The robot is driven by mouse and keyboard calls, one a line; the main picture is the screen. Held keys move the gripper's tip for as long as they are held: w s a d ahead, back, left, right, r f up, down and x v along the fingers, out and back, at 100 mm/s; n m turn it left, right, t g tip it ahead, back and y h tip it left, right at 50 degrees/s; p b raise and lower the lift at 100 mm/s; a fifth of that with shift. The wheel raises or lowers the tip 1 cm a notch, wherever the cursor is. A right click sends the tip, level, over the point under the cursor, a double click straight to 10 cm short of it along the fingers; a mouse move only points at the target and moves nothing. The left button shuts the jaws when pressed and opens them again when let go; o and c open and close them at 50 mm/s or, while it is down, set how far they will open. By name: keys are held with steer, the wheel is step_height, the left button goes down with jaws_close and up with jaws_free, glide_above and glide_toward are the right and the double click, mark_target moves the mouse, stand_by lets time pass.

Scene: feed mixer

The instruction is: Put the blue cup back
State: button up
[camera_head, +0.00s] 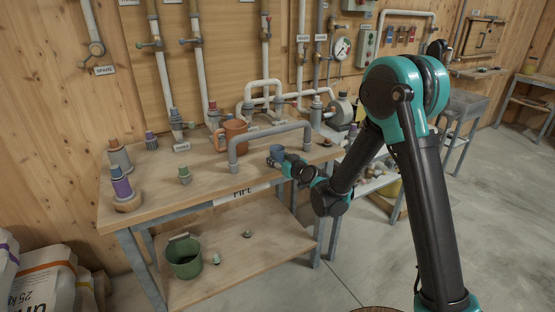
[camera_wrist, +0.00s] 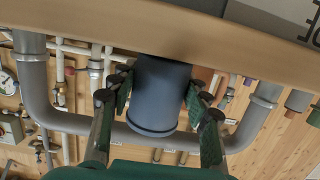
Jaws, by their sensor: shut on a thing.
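The blue cup (camera_head: 277,150) is at the front edge of the workbench, just in front of the grey bent pipe. My gripper (camera_head: 274,160) reaches it from the right front and is shut on it. In the wrist view, which is upside down, the blue-grey cup (camera_wrist: 158,95) sits between the two fingers of my gripper (camera_wrist: 160,100), with green pads against its sides. Whether the cup's base touches the bench top cannot be told.
The grey bent pipe (camera_head: 270,133) arches over the workbench (camera_head: 225,178) close behind the cup. An orange-brown jug (camera_head: 234,135) stands behind it. Green (camera_head: 185,175) and purple (camera_head: 121,184) fittings stand at the left. A green bucket (camera_head: 184,256) is on the lower shelf.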

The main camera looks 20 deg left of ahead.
steer(key=shift+f, duration=0.1)
steer(key=o, duration=1.3)
steer(key=shift+s+d+r, duration=0.1)
steer(key=shift+r, duration=0.1)
steer(key=v, duration=1.1)
steer(key=shift+s+d, duration=0.25)
steer(key=shift+s, duration=0.05)
steer(key=shift+d, duration=0.1)
